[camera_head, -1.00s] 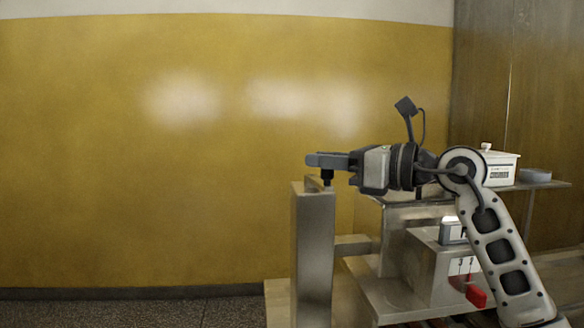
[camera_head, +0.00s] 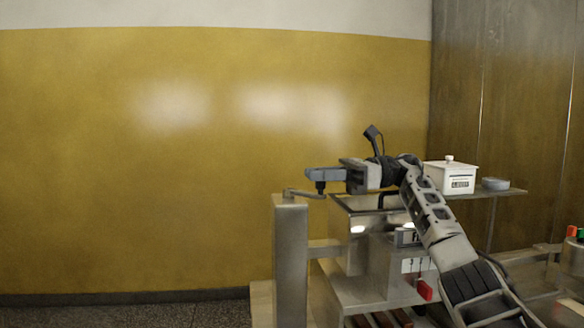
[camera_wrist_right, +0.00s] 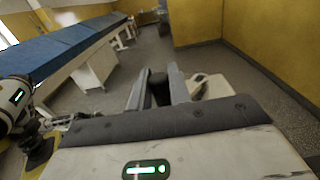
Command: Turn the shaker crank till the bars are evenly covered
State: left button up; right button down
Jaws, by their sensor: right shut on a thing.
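My right gripper (camera_head: 322,174) is shut on the black crank knob (camera_head: 320,187), just right of the top of a grey metal post (camera_head: 290,245). The thin crank arm (camera_head: 303,193) reaches from the post top to the knob. In the right wrist view the dark knob (camera_wrist_right: 158,88) stands between the two grey fingers (camera_wrist_right: 157,92). Several brown bars (camera_head: 382,320) show at the bottom edge, partly cut off. How evenly they are covered cannot be told. My left gripper is not in view.
A steel machine (camera_head: 345,290) with a red switch (camera_head: 424,290) stands behind my right arm. A lidded white box (camera_head: 450,178) and a grey stack (camera_head: 495,184) sit on its shelf. The right wrist view shows a long blue belt (camera_wrist_right: 60,45). Floor left of the post is clear.

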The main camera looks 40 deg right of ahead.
jog(key=shift+d+g, duration=0.1)
jog(key=shift+g, duration=0.2)
jog(key=shift+f, duration=0.1)
jog(key=c, duration=1.3)
grip_release()
jog(key=shift+c, duration=0.2)
jog(key=shift+d, duration=0.1)
jog(key=v, duration=0.6)
jog(key=shift+p, duration=0.35)
jog(key=shift+v, duration=0.75)
